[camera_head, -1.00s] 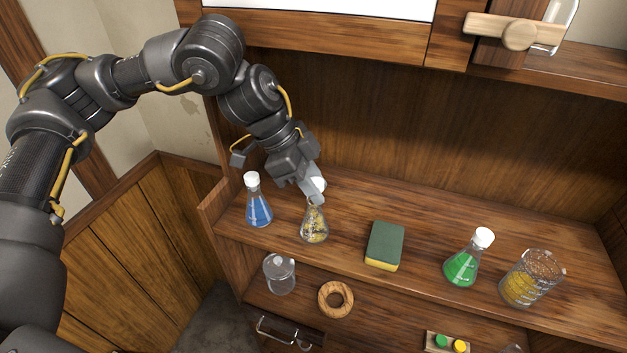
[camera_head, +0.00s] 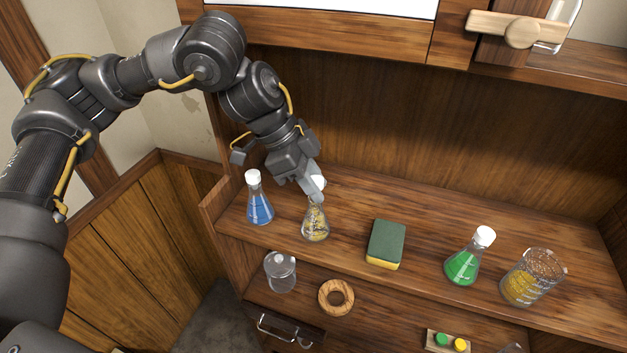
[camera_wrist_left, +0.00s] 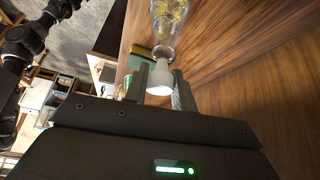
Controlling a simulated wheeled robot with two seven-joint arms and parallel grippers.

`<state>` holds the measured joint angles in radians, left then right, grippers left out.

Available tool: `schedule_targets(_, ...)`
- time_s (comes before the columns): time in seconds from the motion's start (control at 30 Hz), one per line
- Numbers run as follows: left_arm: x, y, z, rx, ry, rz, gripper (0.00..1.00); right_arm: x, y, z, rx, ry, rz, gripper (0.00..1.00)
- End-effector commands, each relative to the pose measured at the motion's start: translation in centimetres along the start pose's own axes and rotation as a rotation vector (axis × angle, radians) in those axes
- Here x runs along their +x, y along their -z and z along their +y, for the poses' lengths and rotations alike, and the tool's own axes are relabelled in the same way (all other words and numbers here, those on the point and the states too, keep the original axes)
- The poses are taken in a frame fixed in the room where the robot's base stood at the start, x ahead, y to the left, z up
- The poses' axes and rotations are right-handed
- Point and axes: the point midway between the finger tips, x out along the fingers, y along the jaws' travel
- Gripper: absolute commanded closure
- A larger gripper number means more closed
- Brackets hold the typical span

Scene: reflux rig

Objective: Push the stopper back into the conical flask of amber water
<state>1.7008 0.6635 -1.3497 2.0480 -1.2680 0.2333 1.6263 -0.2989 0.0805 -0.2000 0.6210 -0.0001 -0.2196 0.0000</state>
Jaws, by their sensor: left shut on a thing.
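The conical flask of amber water (camera_head: 316,224) stands upright on the wooden shelf, between the blue flask and the sponge. It also shows in the left wrist view (camera_wrist_left: 171,28). My left gripper (camera_head: 314,192) is over the flask's mouth, shut on the white stopper (camera_wrist_left: 160,76). In the head view the stopper is mostly hidden by the fingers. The stopper is at the flask's neck; I cannot tell how deep it sits. My right gripper is not in view.
A blue flask (camera_head: 259,206) with a white stopper stands close on the left. A green and yellow sponge (camera_head: 386,244), a green flask (camera_head: 462,266) and a beaker (camera_head: 522,288) stand to the right. A glass jar (camera_head: 281,274) and a wooden ring (camera_head: 336,297) are on the lower level.

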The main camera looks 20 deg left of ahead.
Motion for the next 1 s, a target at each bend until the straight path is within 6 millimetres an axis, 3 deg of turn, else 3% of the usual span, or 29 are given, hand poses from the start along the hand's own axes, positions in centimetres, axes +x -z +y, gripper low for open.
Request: schedule_targets(1.0,1.0,-0.6,0.0,0.000,0.000,0.000,0.96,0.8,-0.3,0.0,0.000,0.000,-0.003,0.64)
